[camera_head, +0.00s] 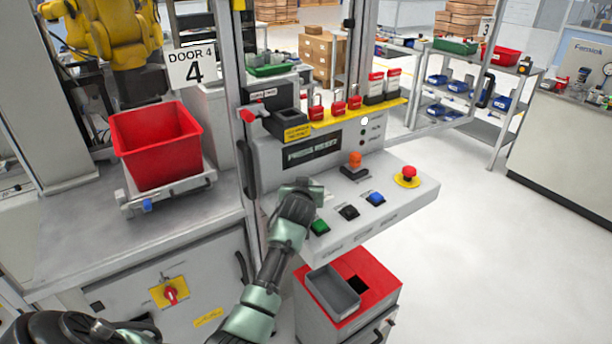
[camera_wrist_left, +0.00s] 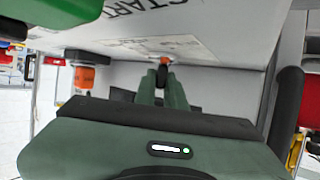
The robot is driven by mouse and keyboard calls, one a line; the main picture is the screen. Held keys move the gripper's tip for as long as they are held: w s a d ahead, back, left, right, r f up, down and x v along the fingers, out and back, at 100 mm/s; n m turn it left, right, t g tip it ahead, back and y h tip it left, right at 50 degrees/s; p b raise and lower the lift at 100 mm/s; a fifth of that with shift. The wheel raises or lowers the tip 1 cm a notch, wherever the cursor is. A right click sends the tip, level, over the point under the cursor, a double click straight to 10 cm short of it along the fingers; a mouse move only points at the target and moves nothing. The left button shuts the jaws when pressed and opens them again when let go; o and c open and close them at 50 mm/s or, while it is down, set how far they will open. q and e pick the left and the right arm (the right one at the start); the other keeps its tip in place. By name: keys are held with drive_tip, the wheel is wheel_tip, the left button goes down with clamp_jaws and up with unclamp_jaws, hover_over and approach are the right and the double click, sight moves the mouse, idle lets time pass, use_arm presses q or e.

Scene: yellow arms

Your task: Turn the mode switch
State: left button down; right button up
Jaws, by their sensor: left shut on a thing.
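My left gripper (camera_head: 300,187) reaches over the left part of the grey sloped control panel (camera_head: 408,195). In the left wrist view its fingers (camera_wrist_left: 163,78) are closed together around a small dark knob (camera_wrist_left: 163,68) with a bit of orange at its end, which appears to be the mode switch. In the head view the gripper hides this knob. Its pointer position cannot be read. My right gripper is in neither view.
The panel carries a green button (camera_head: 320,227), a black button (camera_head: 348,212), a blue button (camera_head: 375,198), an orange-topped switch (camera_head: 355,160) and a red emergency stop (camera_head: 408,173). A red bin (camera_head: 155,150) stands left. A red-topped cabinet (camera_head: 375,275) stands below.

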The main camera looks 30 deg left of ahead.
use_arm(q)
drive_tip(key=shift+a+m+t+h+p, duration=0.1)
drive_tip(key=shift+m+t+h+p, duration=0.3)
drive_tip(key=shift+m+h+p, duration=0.35)
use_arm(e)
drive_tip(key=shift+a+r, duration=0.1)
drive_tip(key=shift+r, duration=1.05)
use_arm(q)
drive_tip(key=c, duration=1.5)
unclamp_jaws()
drive_tip(key=shift+s, duration=0.15)
drive_tip(key=shift+b+v, duration=0.75)
drive_tip(key=shift+v, duration=3.05)
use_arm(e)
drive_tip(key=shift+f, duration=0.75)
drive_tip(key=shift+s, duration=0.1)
